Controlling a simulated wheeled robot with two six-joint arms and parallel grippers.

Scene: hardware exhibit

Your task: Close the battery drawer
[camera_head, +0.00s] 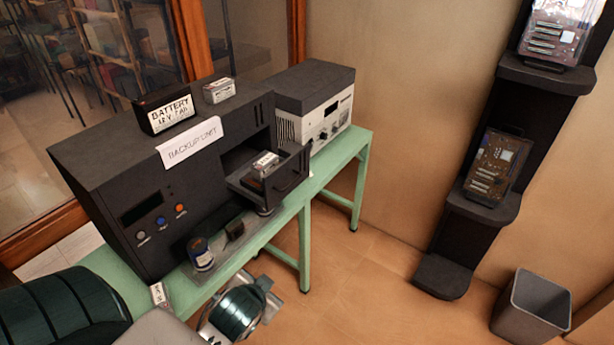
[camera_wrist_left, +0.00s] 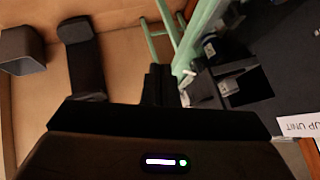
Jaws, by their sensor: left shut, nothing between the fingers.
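The battery drawer (camera_head: 268,188) is pulled out from the front of the dark backup unit (camera_head: 105,165) in the head view. A small dark battery with a white label (camera_head: 262,165) lies in it. The drawer front with its handle (camera_head: 291,177) stands away from the unit's face. My left gripper shows in the left wrist view (camera_wrist_left: 160,84), its dark fingers together and empty. There the unit (camera_wrist_left: 285,60) is to the right of the fingers. In the head view my left arm crosses the lower left and its fingertips cannot be made out. My right gripper is not in view.
A large battery (camera_head: 168,110) and a smaller one (camera_head: 219,91) stand on the unit. A can (camera_head: 200,253) and a small dark block (camera_head: 234,229) sit in front. A grey instrument (camera_head: 312,105) stands behind on the green table (camera_head: 340,150). A bin (camera_head: 532,308) is at right.

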